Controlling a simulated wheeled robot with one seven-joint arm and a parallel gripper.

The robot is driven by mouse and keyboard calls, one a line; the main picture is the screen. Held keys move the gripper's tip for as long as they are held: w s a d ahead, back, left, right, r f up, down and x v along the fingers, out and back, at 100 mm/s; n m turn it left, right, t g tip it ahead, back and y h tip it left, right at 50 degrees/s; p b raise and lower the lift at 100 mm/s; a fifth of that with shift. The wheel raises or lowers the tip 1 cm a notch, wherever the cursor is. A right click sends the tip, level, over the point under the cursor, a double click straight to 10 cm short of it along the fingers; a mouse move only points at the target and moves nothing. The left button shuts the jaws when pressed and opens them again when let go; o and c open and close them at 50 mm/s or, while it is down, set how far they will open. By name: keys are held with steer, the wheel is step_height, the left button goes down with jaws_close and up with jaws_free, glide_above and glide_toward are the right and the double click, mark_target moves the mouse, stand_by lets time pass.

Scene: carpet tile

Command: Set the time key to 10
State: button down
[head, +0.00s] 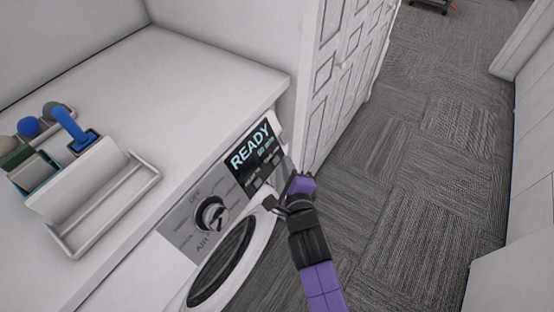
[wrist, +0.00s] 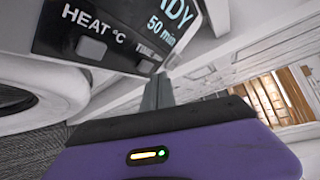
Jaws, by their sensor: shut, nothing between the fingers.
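The dryer's dark display panel (head: 250,158) reads READY, with a smaller line of minutes under it. In the wrist view the same panel (wrist: 120,18) shows "50 min", and a grey time key (wrist: 146,66) sits below the TIME label. My gripper (head: 287,174) is at the panel's lower right corner in the head view. In the wrist view its shut, empty fingers (wrist: 157,92) point at the panel's edge, close to the time key. I cannot tell whether the tips touch the key.
A HEAT °C key (wrist: 91,49) lies left of the time key. A round dial (head: 211,214) and round door (head: 222,262) are on the machine's front. A caddy (head: 100,205) with brushes stands on the white top (head: 190,90).

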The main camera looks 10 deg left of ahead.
steer(key=shift+w+a+f+b, duration=0.1)
steer(key=shift+a+f+b, duration=0.15)
steer(key=shift+b, duration=0.45)
steer(key=shift+w+a+b, duration=0.1)
steer(key=shift+a+b, duration=0.35)
steer(key=shift+b, duration=0.3)
stand_by(0.8)
stand_by(0.3)
steer(key=shift+s+d+r+p, duration=0.15)
steer(key=shift+d+p, duration=0.1)
steer(key=shift+d, duration=0.1)
steer(key=shift+s+d+r+p, duration=0.1)
steer(key=shift+d+r+p, duration=0.05)
steer(key=shift+d+p, duration=0.15)
steer(key=d+p, duration=0.1)
steer(key=s+d+r+p, duration=0.1)
steer(key=d, duration=0.1)
steer(key=d+r+p, duration=0.1)
steer(key=p, duration=0.1)
steer(key=shift+s+d+r, duration=0.1)
steer(key=shift+s+d, duration=0.05)
steer(key=shift+s, duration=0.1)
stand_by(3.0)
